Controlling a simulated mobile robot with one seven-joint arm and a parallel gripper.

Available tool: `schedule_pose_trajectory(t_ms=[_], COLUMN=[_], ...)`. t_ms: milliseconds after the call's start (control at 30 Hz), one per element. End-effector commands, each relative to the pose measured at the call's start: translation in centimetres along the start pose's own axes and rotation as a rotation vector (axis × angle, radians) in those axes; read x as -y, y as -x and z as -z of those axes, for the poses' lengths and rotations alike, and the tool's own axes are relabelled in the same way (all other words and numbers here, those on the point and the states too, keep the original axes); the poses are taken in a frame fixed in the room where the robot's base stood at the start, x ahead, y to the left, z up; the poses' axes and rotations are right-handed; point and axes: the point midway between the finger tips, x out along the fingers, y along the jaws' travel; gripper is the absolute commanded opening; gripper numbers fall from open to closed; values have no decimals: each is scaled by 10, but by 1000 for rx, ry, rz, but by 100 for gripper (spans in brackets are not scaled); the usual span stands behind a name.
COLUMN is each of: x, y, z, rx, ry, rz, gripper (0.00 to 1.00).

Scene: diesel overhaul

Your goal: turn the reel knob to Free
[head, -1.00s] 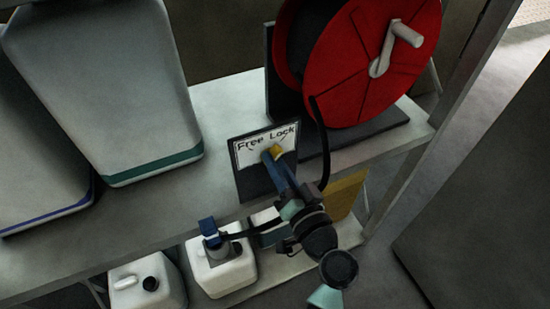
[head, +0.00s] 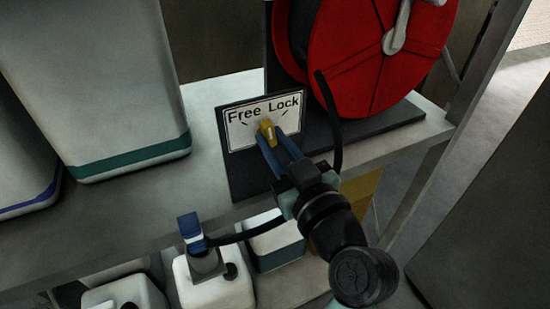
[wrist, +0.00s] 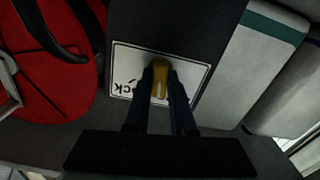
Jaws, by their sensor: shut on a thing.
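The yellow reel knob (head: 267,132) sits on a white label plate (head: 240,136) marked "Free" on the left and "Lock" on the right. The knob stands nearly upright, its top leaning slightly left, between the two tick marks. My gripper (head: 278,152) is shut on the knob, with its blue fingers on either side. In the wrist view the knob (wrist: 160,76) shows between both fingertips (wrist: 160,92). The fingers hide part of the label there.
A red hose reel (head: 375,60) with a crank stands right behind the plate. Its black hose (head: 333,125) hangs close to my gripper and runs to a blue-topped nozzle (head: 191,228). Large grey canisters (head: 110,90) stand left. White jugs (head: 215,290) sit below the shelf (head: 205,105).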

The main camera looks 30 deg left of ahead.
Motion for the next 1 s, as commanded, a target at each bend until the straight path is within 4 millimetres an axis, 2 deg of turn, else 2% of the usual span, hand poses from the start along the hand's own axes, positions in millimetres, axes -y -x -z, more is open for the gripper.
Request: schedule_pose_trajectory(t_ms=[33, 500, 833, 867, 1000], x=[2, 3, 3, 3, 3], y=[0, 0, 0, 0, 0], z=[-10, -8, -1, -1, -1], rx=[2, 2, 4, 4, 3], ry=[46, 486, 547, 546, 546], rz=[2, 2, 4, 4, 3], gripper=[2, 2, 2, 24, 50])
